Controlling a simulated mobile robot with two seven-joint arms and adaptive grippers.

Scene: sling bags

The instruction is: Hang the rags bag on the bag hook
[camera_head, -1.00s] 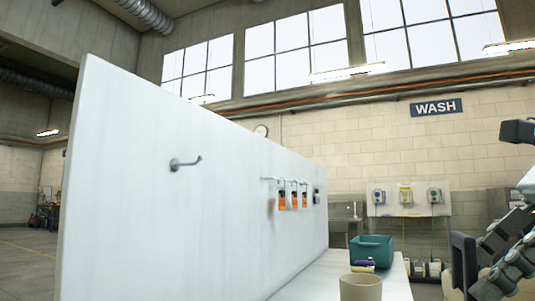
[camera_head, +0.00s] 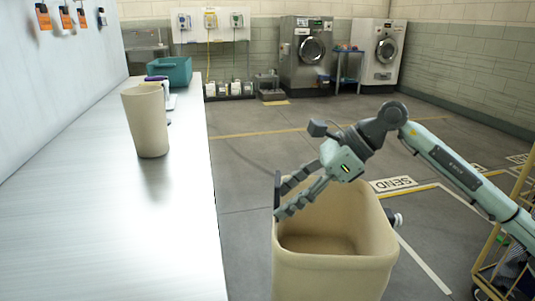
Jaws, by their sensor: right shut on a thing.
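A large beige open-topped bag (camera_head: 335,270), which I take to be the rags bag, shows in the head view at the lower middle, right of the white worktop. Its mouth faces up and its lower part is cut off by the picture's bottom edge. My right gripper (camera_head: 284,198) is at its left rim, shut on it; the exact grip is hard to make out. My right arm comes in from the right. My left gripper is out of view. The bare bag hook is also out of view now.
The white worktop (camera_head: 100,220) holds a beige tapered cup (camera_head: 148,122) and a teal bin (camera_head: 170,71). Orange tags (camera_head: 43,17) hang on the panel at upper left. Washers (camera_head: 306,55) stand far back. A yellow cart (camera_head: 490,255) is at right; the middle floor is open.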

